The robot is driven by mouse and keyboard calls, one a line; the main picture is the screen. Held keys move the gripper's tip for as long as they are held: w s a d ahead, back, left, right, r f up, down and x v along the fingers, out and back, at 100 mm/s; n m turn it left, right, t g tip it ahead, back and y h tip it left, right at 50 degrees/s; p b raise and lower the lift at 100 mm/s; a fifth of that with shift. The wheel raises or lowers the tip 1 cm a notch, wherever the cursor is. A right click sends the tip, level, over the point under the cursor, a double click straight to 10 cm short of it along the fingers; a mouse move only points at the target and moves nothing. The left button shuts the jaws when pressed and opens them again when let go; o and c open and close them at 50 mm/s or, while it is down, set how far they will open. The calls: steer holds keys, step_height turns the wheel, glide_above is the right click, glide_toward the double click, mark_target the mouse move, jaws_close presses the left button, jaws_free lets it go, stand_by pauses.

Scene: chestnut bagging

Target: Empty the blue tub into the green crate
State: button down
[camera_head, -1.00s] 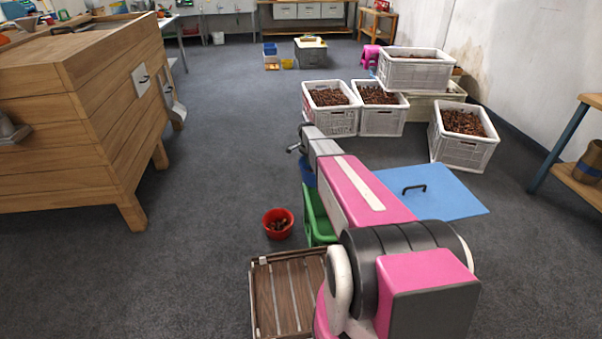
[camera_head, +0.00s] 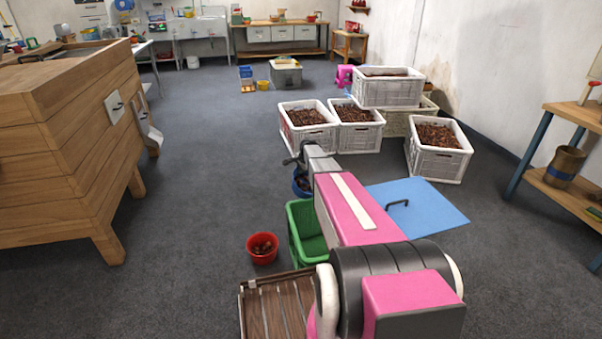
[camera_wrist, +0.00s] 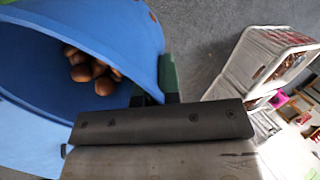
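The blue tub (camera_wrist: 115,30) fills the left of the wrist view, with several brown chestnuts (camera_wrist: 92,72) inside. My gripper (camera_wrist: 156,88) has its dark green fingers on either side of the tub's rim and appears shut on it. In the head view the tub (camera_head: 301,183) shows only partly, beside and below my arm's end; I cannot tell whether its base touches the floor. The green crate (camera_head: 299,222) stands nearer to me than the tub, partly hidden by my pink arm. The visible part of its inside looks empty.
A red bucket (camera_head: 262,247) with chestnuts stands left of the crate. A slatted wooden tray (camera_head: 243,300) is in front. A blue lid-like panel (camera_head: 435,212) lies right of my arm. White crates (camera_head: 438,160) of chestnuts stand beyond.

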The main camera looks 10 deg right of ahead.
steer(key=s+d+r+t+y, duration=0.1)
steer(key=s+d+t+y, duration=0.1)
steer(key=s+t, duration=0.5)
steer(key=s+d+t+y, duration=0.2)
steer(key=s+d+t, duration=0.1)
steer(key=s+t, duration=0.4)
steer(key=shift+s+r+t+y, duration=0.4)
steer(key=shift+s, duration=0.05)
stand_by(0.7)
stand_by(0.9)
